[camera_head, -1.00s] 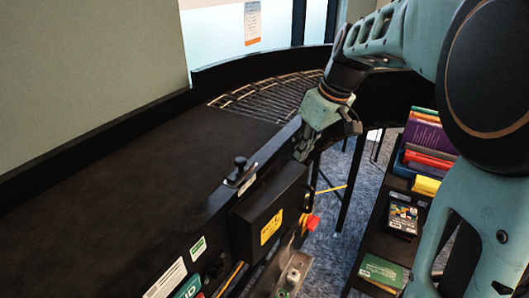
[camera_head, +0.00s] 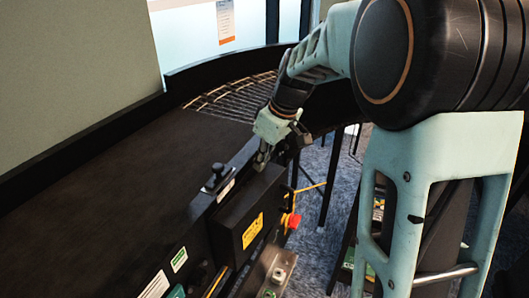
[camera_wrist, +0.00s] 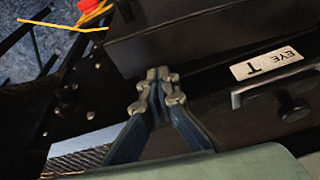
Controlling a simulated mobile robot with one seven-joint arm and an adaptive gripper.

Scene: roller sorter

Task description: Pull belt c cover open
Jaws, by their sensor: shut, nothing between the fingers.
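A black box-shaped cover (camera_head: 236,213) with a yellow label (camera_head: 252,231) sits on the side of the black conveyor (camera_head: 110,190). Whether it is the belt c cover I cannot read. My gripper (camera_head: 261,165) is shut and empty at the cover's far top edge. In the wrist view my fingertips (camera_wrist: 158,86) are together just beside the long edge of the cover (camera_wrist: 205,38). I cannot tell whether they touch it. The cover looks closed.
A black knob (camera_head: 216,177) stands on the conveyor rail, beside a white label (camera_wrist: 267,63). A red button (camera_head: 292,221) sticks out beyond the cover. A metal bracket (camera_head: 277,270) is below. A shelf stands at right, mostly behind my arm.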

